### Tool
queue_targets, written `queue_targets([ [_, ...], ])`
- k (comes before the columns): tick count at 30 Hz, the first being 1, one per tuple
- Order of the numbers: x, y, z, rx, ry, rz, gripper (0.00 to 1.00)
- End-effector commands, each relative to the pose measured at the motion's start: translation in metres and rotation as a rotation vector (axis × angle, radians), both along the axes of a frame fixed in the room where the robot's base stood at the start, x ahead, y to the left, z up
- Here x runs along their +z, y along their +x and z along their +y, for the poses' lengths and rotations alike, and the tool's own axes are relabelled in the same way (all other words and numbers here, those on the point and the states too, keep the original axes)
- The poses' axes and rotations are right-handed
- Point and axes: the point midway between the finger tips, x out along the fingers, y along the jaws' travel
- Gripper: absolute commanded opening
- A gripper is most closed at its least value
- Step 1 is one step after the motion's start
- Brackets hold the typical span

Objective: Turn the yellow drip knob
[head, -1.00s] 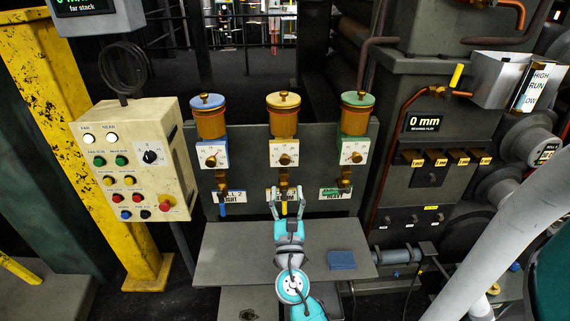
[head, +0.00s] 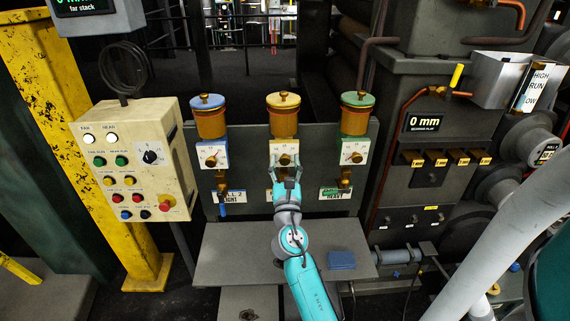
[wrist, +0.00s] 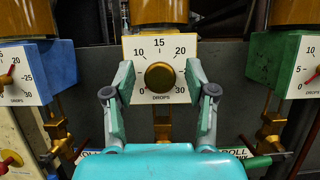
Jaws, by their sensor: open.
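The yellow drip knob (wrist: 160,76) is a round brass knob on a pale yellow dial plate (wrist: 136,48) marked 10, 15, 20, 30 and DROPS. In the head view the knob (head: 285,159) sits below the middle yellow-lidded oiler (head: 283,119). My gripper (wrist: 160,82) is open, with one finger on each side of the knob and a visible gap between each finger and the knob in the wrist view. How far the fingertips are from the plate is hard to tell. In the head view my gripper (head: 285,170) is just below the dial. No pointer shows on this knob.
A blue drip dial (wrist: 22,75) is on the left and a green one (wrist: 290,70) on the right. Brass valve fittings (wrist: 162,126) hang below the yellow dial. A grey shelf (head: 235,255) with a blue block (head: 341,260) lies below. A cream control box (head: 140,165) stands left.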

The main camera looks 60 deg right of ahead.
Motion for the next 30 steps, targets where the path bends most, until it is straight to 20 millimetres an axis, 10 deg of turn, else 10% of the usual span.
queue_targets([
  [2, -0.0001, 0.0, 0.0002, 0.0, 0.0, 0.0, 0.56],
  [9, -0.0001, 0.0, 0.0003, 0.0, 0.0, 0.0, 0.0],
  [30, 0.0003, 0.0016, 0.0015, 0.002, 0.177, -0.229, 0.0],
])
